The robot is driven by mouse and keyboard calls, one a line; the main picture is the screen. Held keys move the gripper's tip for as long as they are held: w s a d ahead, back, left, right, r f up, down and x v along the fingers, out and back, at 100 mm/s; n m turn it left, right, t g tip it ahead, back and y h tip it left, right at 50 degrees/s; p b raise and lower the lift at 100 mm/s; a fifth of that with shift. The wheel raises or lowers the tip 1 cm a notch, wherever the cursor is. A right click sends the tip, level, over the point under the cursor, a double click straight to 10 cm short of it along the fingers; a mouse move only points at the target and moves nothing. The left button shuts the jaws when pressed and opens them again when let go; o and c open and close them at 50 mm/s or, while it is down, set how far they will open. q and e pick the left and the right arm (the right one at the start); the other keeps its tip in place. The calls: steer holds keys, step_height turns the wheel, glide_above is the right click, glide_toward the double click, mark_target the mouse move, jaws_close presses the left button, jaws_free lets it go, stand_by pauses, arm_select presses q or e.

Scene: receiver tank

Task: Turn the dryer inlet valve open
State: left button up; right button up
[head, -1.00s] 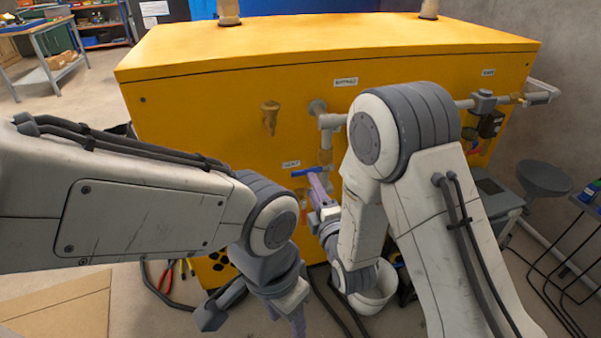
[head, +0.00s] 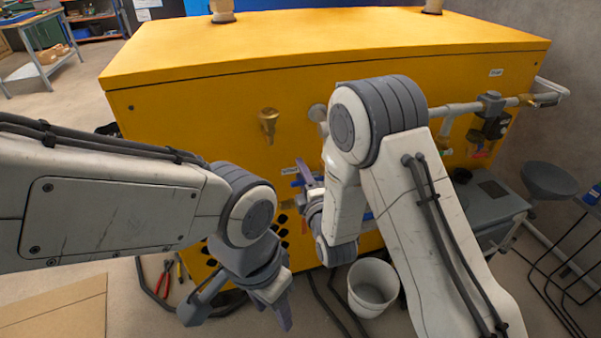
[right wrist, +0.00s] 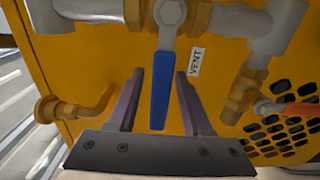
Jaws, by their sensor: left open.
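A blue lever handle (right wrist: 161,90) on a grey valve body (right wrist: 169,14) lies between the spread fingers of my right gripper (right wrist: 160,78) in the right wrist view. Gaps show on both sides. A label reading VENT (right wrist: 196,62) is beside it. In the head view my right gripper (head: 307,185) is at the tank's front, by the blue handle (head: 297,183), partly hidden by my arm. Which valve is the dryer inlet valve I cannot tell; the right-hand label (head: 497,72) is too small to read. My left gripper (head: 240,308) is open and empty, low before the tank.
The yellow tank housing (head: 320,45) fills the middle. Pipework (head: 465,110) runs along its right front. A white bucket (head: 373,288) stands below. A brass elbow (right wrist: 80,107) and an orange-red handle (right wrist: 303,113) flank the lever. A stool (head: 549,180) is at right.

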jaws_close()
steer(key=shift+s+f, duration=0.1)
stand_by(1.1)
